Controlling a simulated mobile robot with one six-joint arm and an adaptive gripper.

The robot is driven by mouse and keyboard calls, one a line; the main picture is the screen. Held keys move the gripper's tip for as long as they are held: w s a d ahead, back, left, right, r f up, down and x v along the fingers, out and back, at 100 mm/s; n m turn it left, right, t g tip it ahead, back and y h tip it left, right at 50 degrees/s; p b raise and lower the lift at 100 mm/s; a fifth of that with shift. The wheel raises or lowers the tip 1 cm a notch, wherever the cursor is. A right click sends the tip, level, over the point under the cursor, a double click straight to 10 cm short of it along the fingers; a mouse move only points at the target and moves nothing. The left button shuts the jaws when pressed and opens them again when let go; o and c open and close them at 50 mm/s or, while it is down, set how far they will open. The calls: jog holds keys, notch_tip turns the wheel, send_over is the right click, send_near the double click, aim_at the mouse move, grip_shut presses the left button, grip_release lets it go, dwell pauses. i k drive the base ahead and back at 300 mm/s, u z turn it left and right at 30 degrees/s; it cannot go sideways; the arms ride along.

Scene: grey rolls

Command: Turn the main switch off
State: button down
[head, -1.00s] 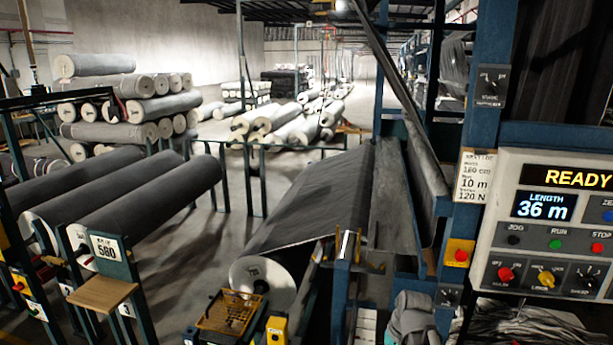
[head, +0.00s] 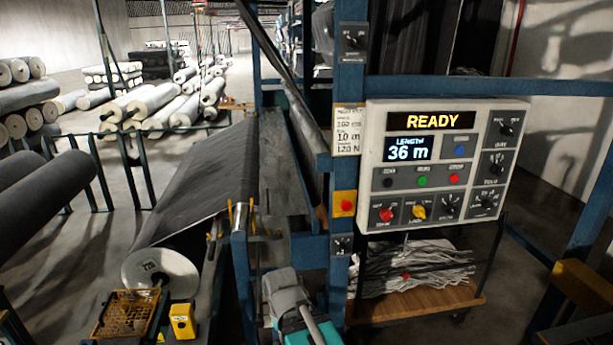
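The control panel (head: 374,170) is a white box on a blue post, right of centre in the head view. Its red rotary knob (head: 387,214) sits at the lower left, beside a yellow rotary knob (head: 419,212). Several black rotary knobs are at the lower middle and right side. The labels are too small to read, so I cannot tell for sure which is the main switch; the red knob's exact setting is also unclear. The display (head: 431,121) reads READY, and the length screen (head: 408,149) shows 36 m. My gripper is not in view.
A red button on a yellow box (head: 344,204) and a small black switch (head: 343,244) are on the post. A cart (head: 430,302) with pale strips stands below the panel. A grey and teal object (head: 288,296) is at bottom centre. A large grey roll (head: 158,275) is left.

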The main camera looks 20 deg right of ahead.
aim_at(386, 213)
jog(key=z, duration=1.25)
